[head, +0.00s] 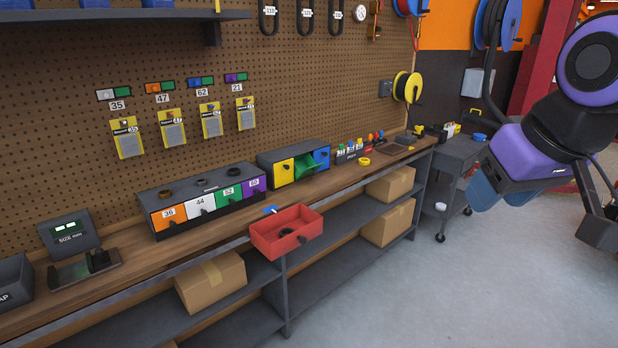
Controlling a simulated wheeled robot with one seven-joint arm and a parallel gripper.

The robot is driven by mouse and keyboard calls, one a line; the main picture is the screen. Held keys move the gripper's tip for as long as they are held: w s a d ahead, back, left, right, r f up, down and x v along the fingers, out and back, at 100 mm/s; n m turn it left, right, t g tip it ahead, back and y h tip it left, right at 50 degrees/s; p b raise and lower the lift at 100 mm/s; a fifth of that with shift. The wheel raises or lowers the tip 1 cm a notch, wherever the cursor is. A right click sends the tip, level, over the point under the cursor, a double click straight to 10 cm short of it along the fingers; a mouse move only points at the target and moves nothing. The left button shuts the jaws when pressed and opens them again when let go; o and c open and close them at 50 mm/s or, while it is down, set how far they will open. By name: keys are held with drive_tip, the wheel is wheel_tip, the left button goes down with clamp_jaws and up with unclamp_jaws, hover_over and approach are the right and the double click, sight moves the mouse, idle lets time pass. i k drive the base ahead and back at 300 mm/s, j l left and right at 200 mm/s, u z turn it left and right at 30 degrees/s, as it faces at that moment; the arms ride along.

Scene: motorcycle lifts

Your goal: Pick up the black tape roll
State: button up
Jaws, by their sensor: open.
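A small black ring (287,232), which looks like the black tape roll, lies inside an open-topped red drawer (266,247) that juts out past the bench's front edge. The drawer's front wall partly hides the ring. Other dark rings, one of them (165,194), lie on top of the numbered drawer unit (150,203); I cannot tell what they are. My gripper (600,228) is at the far right, partly cut off by the picture edge, open and well away from the drawer. Its fingertips are hard to make out.
The wooden bench (215,233) runs along a pegboard wall. A second drawer unit (265,160) and a yellow ring (365,161) stand on it. Cardboard boxes (212,283) sit on the shelf below. A dark cart (455,150) stands right of the bench. The floor in front is clear.

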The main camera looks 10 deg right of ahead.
sight(287, 230)
drive_tip(key=i, duration=0.65)
drive_tip(key=i+j+z, duration=0.15)
drive_tip(key=i, duration=0.55)
